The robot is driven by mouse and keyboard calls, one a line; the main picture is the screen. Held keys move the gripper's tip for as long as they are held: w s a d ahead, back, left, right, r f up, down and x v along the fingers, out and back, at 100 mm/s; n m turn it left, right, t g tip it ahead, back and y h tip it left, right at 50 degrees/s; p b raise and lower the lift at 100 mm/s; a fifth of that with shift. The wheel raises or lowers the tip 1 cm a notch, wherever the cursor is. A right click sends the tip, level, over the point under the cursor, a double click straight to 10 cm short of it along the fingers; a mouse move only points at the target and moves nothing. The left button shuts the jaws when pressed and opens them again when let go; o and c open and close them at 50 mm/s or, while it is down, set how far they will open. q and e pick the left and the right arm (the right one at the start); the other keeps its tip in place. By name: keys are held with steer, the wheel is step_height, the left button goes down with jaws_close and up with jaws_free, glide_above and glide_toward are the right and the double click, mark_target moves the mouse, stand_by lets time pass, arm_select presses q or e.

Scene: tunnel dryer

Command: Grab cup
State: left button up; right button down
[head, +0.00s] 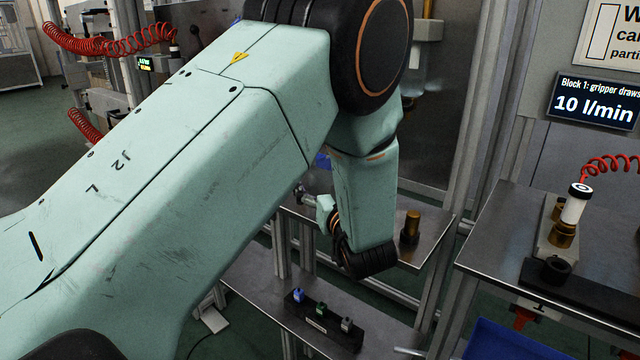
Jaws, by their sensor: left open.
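My left arm fills the left and middle of the head view. Its gripper (304,196) shows small beyond the wrist, over the left part of a metal table, and is open with nothing seen between its fingers. A small brass-coloured, cup-like cylinder (411,228) stands upright on that metal table (432,240), to the right of the gripper and apart from it. I cannot tell for sure whether it is the cup. My arm hides part of the table. My right gripper is not in view.
A right-hand bench (490,235) holds a white-and-brass fitting (573,212) with a red coiled hose (612,165). A lower shelf carries a black block (320,322) with small coloured pieces. A blue bin (500,342) is at lower right. Metal posts stand between the tables.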

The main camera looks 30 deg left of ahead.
arm_select(q)
steer(key=shift+w+d, duration=0.15)
steer(key=shift+d, duration=0.15)
steer(key=shift+s+r, duration=0.25)
steer(key=shift+s, duration=0.15)
steer(key=c, duration=0.3)
steer(key=shift+c, duration=0.7)
steer(key=shift+w+f, duration=0.25)
steer(key=c, duration=0.3)
steer(key=shift+c, duration=0.8)
steer(key=shift+s+r, duration=0.15)
steer(key=c, duration=0.3)
steer(key=shift+c, duration=0.2)
